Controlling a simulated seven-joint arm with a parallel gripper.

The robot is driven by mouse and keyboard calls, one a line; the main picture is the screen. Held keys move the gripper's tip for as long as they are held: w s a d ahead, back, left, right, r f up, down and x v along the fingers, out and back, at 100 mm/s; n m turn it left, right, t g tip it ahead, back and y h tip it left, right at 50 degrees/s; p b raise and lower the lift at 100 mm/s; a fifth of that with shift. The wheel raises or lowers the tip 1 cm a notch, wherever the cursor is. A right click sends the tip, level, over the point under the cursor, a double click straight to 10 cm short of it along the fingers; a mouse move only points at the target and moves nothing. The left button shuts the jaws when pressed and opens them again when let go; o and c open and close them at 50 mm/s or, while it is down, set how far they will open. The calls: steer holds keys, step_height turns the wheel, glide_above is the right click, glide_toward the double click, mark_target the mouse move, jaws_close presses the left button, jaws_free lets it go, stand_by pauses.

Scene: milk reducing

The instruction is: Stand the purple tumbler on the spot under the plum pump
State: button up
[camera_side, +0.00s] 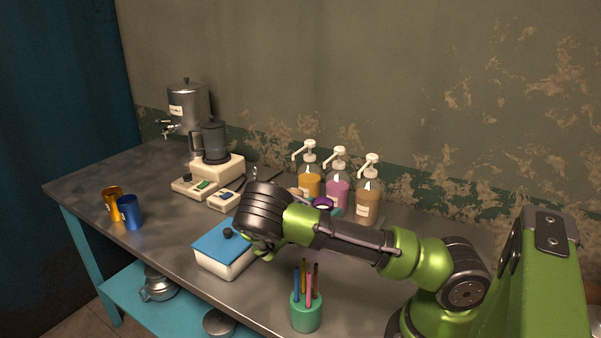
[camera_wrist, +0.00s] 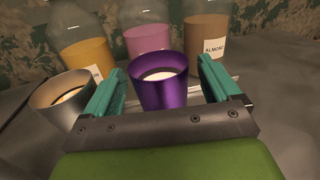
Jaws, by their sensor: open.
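The purple tumbler (camera_wrist: 160,92) stands upright in the wrist view, with something pale inside. It is in front of the middle bottle with pinkish contents, the plum pump (camera_wrist: 147,40), whose white pump head (camera_side: 336,152) shows in the side view. My gripper (camera_wrist: 160,80) is open, with one teal finger on each side of the tumbler; small gaps seem to show. In the side view the tumbler's purple rim (camera_side: 323,202) shows above my arm, and the rest is hidden. The spot under the pump is hidden or not clear.
A grey metal cup (camera_wrist: 62,100) stands just left of my left finger. The amber bottle (camera_wrist: 85,52) and almond bottle (camera_wrist: 205,38) flank the plum one. In the side view, a blue-lidded box (camera_side: 222,245) and pen cup (camera_side: 306,313) stand nearer the front.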

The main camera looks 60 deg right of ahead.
mark_target(317, 205)
step_height(317, 205, up, 6)
steer(key=shift+f, duration=0.15)
stand_by(0.3)
steer(key=s+a+m+t+y, duration=0.3)
steer(key=s+a+m+y, duration=0.2)
steer(key=a+m+y, duration=0.55)
steer(key=s+a+r+m+t+y, duration=0.3)
steer(key=a+r+m+y, duration=0.1)
steer(key=a+r, duration=0.3)
steer(key=s+a+r+m+t+y, duration=0.4)
steer(key=a+r+m+y, duration=0.1)
steer(key=a+r+m, duration=0.1)
steer(key=a+r, duration=0.1)
steer(key=a, duration=0.1)
steer(key=shift+a+t, duration=0.3)
steer(key=shift+a, duration=0.05)
